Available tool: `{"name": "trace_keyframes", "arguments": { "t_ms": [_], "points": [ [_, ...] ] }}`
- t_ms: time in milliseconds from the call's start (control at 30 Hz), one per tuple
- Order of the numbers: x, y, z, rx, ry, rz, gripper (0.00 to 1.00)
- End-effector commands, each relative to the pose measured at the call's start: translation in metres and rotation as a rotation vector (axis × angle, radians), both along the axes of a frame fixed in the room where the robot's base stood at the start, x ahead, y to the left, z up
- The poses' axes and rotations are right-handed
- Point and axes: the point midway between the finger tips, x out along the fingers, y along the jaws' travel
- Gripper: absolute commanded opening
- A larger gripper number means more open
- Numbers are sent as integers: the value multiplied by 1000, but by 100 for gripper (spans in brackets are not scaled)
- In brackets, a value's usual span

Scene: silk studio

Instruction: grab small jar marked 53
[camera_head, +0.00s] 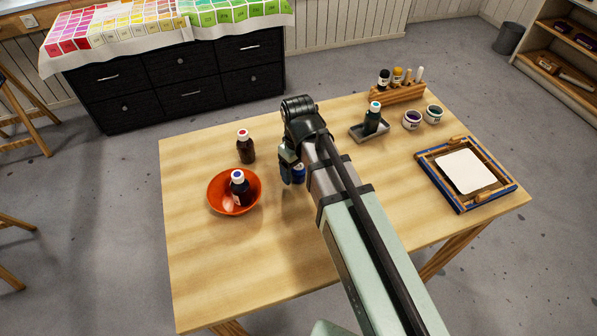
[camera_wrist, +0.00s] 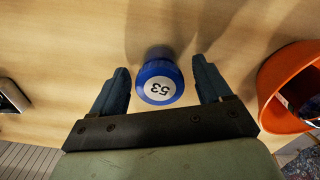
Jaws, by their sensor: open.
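The small jar marked 53 (camera_wrist: 159,83) shows in the wrist view with a blue body and a white round label on its top. In the head view the blue jar (camera_head: 299,173) stands on the table, partly hidden by my arm. My gripper (camera_wrist: 163,84) is open, with one finger on each side of the jar.
An orange bowl (camera_head: 223,207) holding a dark bottle (camera_head: 239,184) stands left of the jar. A brown bottle (camera_head: 246,147) stands behind the bowl. A grey tray (camera_head: 358,131) with a bottle, two small jars, a wooden rack (camera_head: 398,93) and a framed screen (camera_head: 430,167) are to the right.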

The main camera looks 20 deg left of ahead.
Motion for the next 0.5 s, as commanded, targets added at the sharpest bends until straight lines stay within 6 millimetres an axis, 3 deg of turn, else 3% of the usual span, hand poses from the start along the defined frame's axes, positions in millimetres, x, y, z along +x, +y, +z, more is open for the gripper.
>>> {"name": "trace_keyframes", "arguments": {
  "t_ms": [167, 500],
  "points": [
    [0, 0, 0, 0, 0, 0, 77],
    [0, 0, 0, 0, 0, 0, 44]
  ]
}}
